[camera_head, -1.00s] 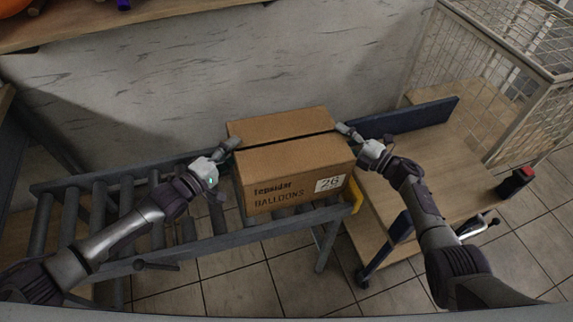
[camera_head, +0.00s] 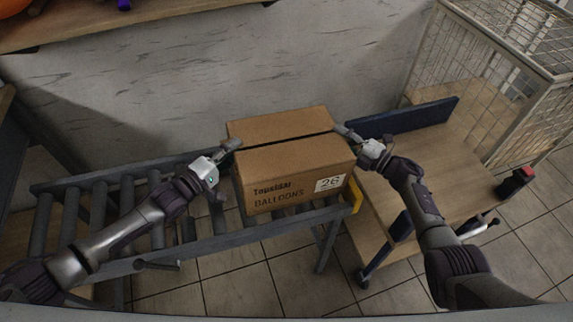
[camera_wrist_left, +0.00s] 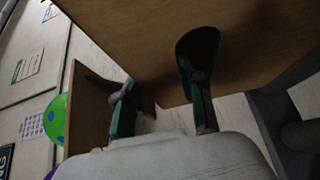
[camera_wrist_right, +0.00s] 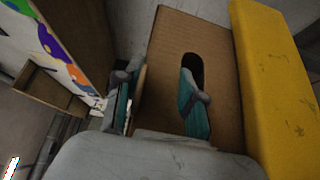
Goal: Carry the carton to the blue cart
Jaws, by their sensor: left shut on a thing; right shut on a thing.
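The brown carton (camera_head: 295,165), marked balloons and 26, sits upright at the right end of the grey roller conveyor (camera_head: 130,262). My left gripper (camera_head: 232,145) is shut on its left side. In the left wrist view, one finger is in the dark hand hole of the carton (camera_wrist_left: 150,35). My right gripper (camera_head: 346,131) is shut on its right side. In the right wrist view, one finger is in that side's hand hole of the carton (camera_wrist_right: 222,55). The blue cart (camera_head: 455,152), with a wooden deck and dark blue end boards, stands just right of the conveyor.
A yellow end piece (camera_head: 353,194) is at the conveyor's right end, beside the carton. A wire cage (camera_head: 480,65) stands behind the cart at the right. A wooden shelf (camera_head: 130,22) is on the wall above. The cart's visible deck is bare.

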